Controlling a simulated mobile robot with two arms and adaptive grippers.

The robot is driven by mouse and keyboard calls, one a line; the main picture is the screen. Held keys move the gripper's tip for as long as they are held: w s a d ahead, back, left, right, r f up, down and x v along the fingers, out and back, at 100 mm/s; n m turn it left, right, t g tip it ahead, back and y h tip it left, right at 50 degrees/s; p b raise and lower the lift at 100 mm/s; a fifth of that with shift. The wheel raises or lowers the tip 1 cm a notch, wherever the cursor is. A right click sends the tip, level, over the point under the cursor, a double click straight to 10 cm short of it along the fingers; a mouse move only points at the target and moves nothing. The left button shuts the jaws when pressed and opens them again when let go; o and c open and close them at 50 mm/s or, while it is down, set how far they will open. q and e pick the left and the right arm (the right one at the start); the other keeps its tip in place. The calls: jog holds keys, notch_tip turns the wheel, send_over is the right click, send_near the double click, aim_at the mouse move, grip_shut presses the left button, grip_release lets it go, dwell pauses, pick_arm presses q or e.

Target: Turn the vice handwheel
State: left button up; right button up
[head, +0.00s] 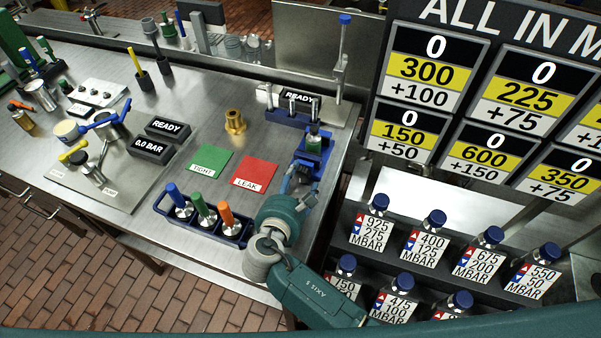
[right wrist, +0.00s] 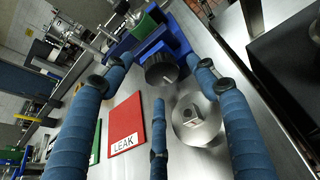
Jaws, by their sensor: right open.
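The blue vice (head: 314,146) stands near the right edge of the steel bench, with a green part (head: 314,143) in its jaws. In the right wrist view the blue vice (right wrist: 146,42) is ahead, and its dark round handwheel (right wrist: 161,71) faces me. My right gripper (head: 297,178) is at the near end of the vice. In the wrist view its blue fingers (right wrist: 159,78) are spread open, with the handwheel between and just beyond their tips; no contact is clear. In the head view the gripper hides the handwheel. My left gripper is not in view.
A red LEAK mat (head: 256,173) and green TIGHT mat (head: 210,160) lie left of the vice. A blue tray (head: 200,226) of coloured-handled tools is near the front edge. A brass fitting (head: 235,122) stands behind the mats. A round metal disc (right wrist: 195,120) shows below the handwheel.

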aim_at(301, 176)
jog(key=x, duration=0.3)
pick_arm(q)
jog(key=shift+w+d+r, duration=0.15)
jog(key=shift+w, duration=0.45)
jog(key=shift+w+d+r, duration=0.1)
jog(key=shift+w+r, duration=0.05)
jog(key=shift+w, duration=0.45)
pick_arm(e)
jog(key=shift+f, duration=0.1)
jog(key=shift+c, duration=0.2)
